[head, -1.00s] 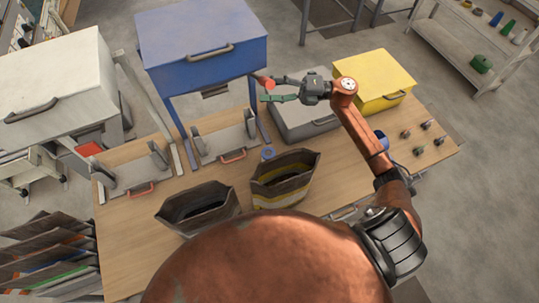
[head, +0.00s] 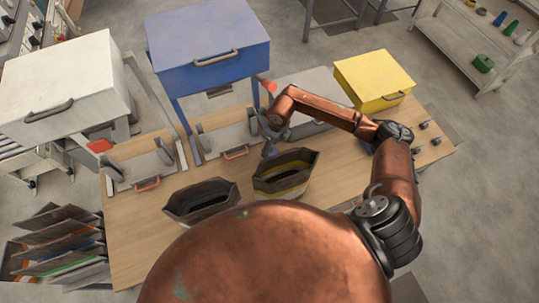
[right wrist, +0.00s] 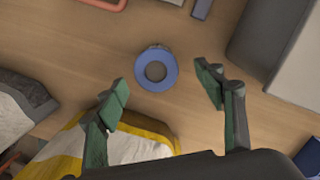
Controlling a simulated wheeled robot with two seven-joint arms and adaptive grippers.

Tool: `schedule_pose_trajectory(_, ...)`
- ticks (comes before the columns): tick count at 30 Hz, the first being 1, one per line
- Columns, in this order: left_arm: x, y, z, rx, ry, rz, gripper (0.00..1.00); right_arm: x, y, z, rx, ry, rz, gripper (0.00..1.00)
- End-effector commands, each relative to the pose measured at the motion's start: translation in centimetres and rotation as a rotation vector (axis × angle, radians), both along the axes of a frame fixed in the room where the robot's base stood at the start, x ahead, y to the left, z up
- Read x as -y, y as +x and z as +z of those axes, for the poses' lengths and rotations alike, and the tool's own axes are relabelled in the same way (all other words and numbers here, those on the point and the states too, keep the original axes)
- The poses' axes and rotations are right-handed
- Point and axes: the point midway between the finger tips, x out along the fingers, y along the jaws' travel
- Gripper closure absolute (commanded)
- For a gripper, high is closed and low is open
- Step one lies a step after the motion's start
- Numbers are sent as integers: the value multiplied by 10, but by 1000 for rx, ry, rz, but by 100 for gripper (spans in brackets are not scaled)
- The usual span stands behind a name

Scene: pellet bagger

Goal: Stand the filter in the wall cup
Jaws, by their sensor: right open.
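A round blue piece with a grey centre, which I take to be the filter (right wrist: 156,71), sits on the wooden table in the right wrist view. In the head view it is mostly hidden by my wrist. My right gripper (right wrist: 163,83) is open and empty, with its green-padded fingers apart and the blue piece between and just beyond the tips. In the head view my right gripper (head: 270,137) hangs above the table behind the yellow-banded bag. I cannot clearly pick out the wall cup. My left gripper is out of view.
The yellow-banded open bag (head: 284,186) stands close in front of my right gripper, with a dark open bag (head: 202,203) to its left. A blue hopper (head: 208,46) stands behind. A yellow box (head: 373,80) is at the right. The table's front left is bare.

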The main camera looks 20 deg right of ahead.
Motion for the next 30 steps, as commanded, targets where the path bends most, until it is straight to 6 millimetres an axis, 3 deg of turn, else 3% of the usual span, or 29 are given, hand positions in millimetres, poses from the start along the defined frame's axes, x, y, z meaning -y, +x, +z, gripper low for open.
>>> schedule_pose_trajectory(9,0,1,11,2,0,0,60,-7,3,-41,-1,2,-2,37)
schedule_pose_trajectory(19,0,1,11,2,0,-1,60,-8,4,-48,0,2,-1,38)
schedule_pose_trajectory(30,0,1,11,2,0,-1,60,-8,4,-48,0,2,-1,63)
